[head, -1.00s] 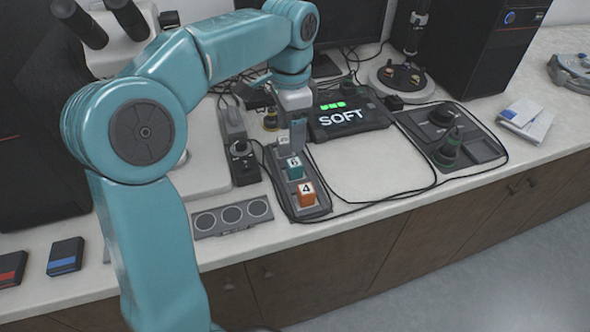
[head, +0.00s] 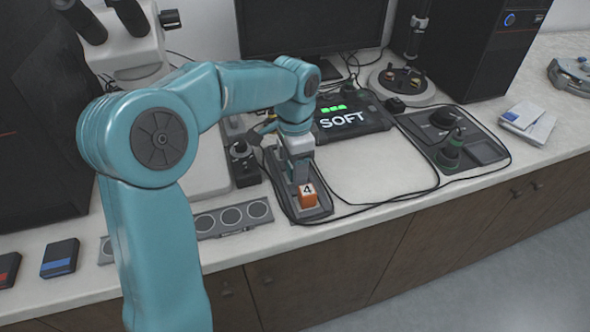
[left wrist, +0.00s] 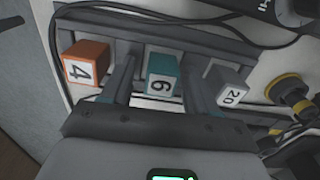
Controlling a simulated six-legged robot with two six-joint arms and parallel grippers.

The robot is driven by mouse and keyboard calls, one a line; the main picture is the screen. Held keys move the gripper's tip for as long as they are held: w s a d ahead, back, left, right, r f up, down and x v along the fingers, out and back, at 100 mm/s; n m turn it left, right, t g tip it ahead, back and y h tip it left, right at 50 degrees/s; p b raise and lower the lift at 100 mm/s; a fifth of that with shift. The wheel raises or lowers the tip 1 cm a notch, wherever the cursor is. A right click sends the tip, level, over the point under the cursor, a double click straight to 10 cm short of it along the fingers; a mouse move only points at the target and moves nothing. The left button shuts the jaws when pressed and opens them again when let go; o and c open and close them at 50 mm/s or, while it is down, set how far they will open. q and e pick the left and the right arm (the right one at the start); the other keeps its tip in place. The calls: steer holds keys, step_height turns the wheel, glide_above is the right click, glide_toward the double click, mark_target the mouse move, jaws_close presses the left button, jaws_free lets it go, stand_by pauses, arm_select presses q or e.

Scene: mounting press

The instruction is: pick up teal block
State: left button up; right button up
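The teal block (left wrist: 162,70), marked 6, sits in the middle of a grey tray (left wrist: 188,39) in the left wrist view. My left gripper (head: 300,176) points down over the tray. In the left wrist view my left gripper (left wrist: 158,72) is open, with one finger on each side of the teal block and a visible gap on the orange block's side. In the head view the gripper hides the teal block. My right gripper is not in view.
An orange block (left wrist: 86,64) marked 4 and a grey block (left wrist: 228,86) marked 20 flank the teal one in the tray. A display reading SOFT (head: 345,120) stands behind. A cable loops around the tray. A plate with three circles (head: 232,216) lies left.

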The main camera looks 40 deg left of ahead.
arm_select(q)
jaws_close()
step_height(320, 180, up, 20)
steer(key=p, duration=0.5)
steer(key=shift+p, duration=0.3)
